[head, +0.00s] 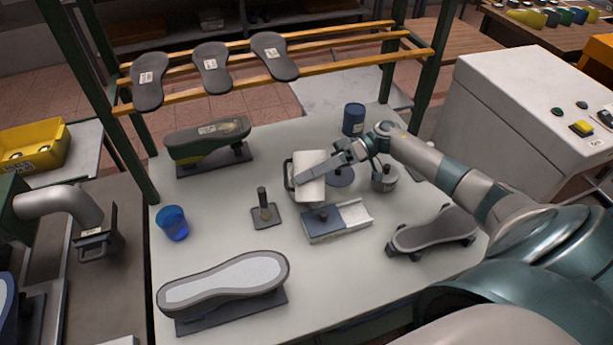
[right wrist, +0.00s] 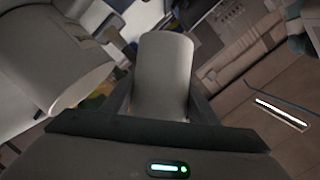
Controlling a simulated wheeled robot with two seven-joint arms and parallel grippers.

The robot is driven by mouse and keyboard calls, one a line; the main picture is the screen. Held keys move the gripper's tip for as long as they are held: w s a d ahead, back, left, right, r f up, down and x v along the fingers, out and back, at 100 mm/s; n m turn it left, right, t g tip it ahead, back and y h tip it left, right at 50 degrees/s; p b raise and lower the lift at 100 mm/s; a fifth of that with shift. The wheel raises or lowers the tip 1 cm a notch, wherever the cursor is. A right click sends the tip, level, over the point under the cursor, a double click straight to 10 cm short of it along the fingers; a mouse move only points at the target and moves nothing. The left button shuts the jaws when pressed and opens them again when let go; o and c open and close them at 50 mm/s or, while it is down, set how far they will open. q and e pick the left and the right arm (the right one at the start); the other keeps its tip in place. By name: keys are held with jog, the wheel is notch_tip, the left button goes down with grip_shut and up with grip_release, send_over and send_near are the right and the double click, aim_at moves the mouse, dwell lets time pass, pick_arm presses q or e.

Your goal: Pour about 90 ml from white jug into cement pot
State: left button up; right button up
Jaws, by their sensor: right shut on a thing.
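The white jug (head: 309,188) is near the middle of the table in the head view, with a dark handle on its left side. My right gripper (head: 322,174) reaches in from the right and is shut on the jug. In the right wrist view a pale cylindrical body (right wrist: 163,75), which looks like the jug, sits between the fingers. I cannot tell how far the jug tilts, and no liquid shows. A small grey metal pot (head: 384,181), likely the cement pot, stands right of the jug, partly behind my wrist.
A blue cup (head: 172,224) stands at the left, and a dark blue can (head: 353,119) at the back. A stand with a post (head: 264,211), a grey-and-white block fixture (head: 338,220) and shoe forms (head: 225,284) surround the jug. A rack with insoles (head: 210,68) spans the back.

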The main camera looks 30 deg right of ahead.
jog(key=shift+r+m, duration=0.25)
jog(key=shift+m, duration=0.05)
jog(key=shift+f+y+b, duration=0.25)
jog(key=shift+y+b, duration=0.05)
jog(key=shift+b, duration=0.2)
jog(key=shift+m+y+b, duration=0.3)
jog(key=shift+m+b, duration=0.05)
jog(key=shift+m, duration=0.25)
jog(key=shift+r+m, duration=0.15)
jog(key=shift+m, duration=0.15)
jog(key=shift+r+m+y, duration=0.3)
jog(key=shift+m, duration=0.2)
jog(key=shift+w+r, duration=0.1)
jog(key=shift+a+f+m, duration=0.1)
jog(key=shift+f+m, duration=0.1)
jog(key=shift+m, duration=0.3)
jog(key=shift+f+m+y+p, duration=0.1)
jog(key=shift+m+y+p, duration=0.2)
jog(key=shift+y+p, duration=0.1)
